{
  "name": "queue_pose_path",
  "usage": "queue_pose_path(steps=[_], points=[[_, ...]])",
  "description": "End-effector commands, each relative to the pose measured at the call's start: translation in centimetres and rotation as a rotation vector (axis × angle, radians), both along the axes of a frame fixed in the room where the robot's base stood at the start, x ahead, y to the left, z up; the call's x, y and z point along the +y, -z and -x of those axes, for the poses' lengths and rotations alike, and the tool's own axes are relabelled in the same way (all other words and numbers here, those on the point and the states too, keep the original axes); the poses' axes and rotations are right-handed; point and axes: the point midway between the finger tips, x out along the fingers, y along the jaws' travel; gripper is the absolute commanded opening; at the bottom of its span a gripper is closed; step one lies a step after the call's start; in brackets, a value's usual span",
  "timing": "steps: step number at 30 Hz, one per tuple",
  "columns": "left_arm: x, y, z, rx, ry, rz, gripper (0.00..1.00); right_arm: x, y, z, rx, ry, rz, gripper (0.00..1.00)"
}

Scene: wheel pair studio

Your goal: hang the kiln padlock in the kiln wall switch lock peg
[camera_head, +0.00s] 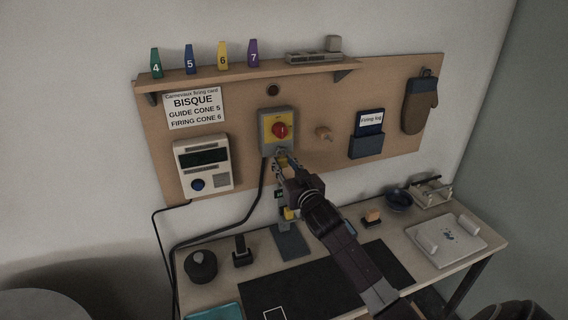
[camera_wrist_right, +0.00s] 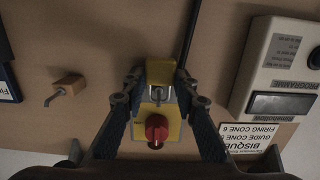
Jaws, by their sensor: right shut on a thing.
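The kiln wall switch (camera_head: 277,130) is a grey and yellow box with a red knob on the wooden wall board. It also shows in the right wrist view, with its red knob (camera_wrist_right: 157,128) towards the bottom. My right gripper (camera_head: 282,166) is just below the switch, shut on the yellow kiln padlock (camera_wrist_right: 161,71). The padlock's metal shackle (camera_wrist_right: 158,95) points at the switch's edge and overlaps it in the picture. The lock peg is not clear, and I cannot tell whether the shackle is around it. My left gripper is not in view.
A wooden peg with a hook (camera_head: 323,133) is right of the switch, then a firing log holder (camera_head: 367,146) and a mitt (camera_head: 419,104). A controller (camera_head: 203,168) is to the left. A shelf (camera_head: 250,75) with numbered cones is above. The bench (camera_head: 460,262) below holds several items.

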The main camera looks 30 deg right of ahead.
Motion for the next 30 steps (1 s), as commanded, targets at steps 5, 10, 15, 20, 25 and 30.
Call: queue_pose_path(steps=[5,10,15,20,25,30], points=[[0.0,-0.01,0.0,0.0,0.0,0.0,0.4,-0.01,-0.01,0.0,-0.001,0.0,0.0,0.02],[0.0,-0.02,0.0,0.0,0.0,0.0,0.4,-0.01,-0.02,0.0,0.0,0.0,0.0,0.02],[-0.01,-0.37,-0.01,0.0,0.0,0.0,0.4,0.0,-0.06,0.01,0.0,0.0,-0.002,0.02],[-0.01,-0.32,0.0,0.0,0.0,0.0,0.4,-0.02,0.03,0.01,-0.001,0.0,-0.001,0.02],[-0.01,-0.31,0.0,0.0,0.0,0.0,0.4,-0.02,0.03,0.01,0.0,0.0,0.0,0.41],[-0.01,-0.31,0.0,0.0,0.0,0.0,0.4,-0.02,0.03,0.01,0.0,0.0,0.0,0.47]])
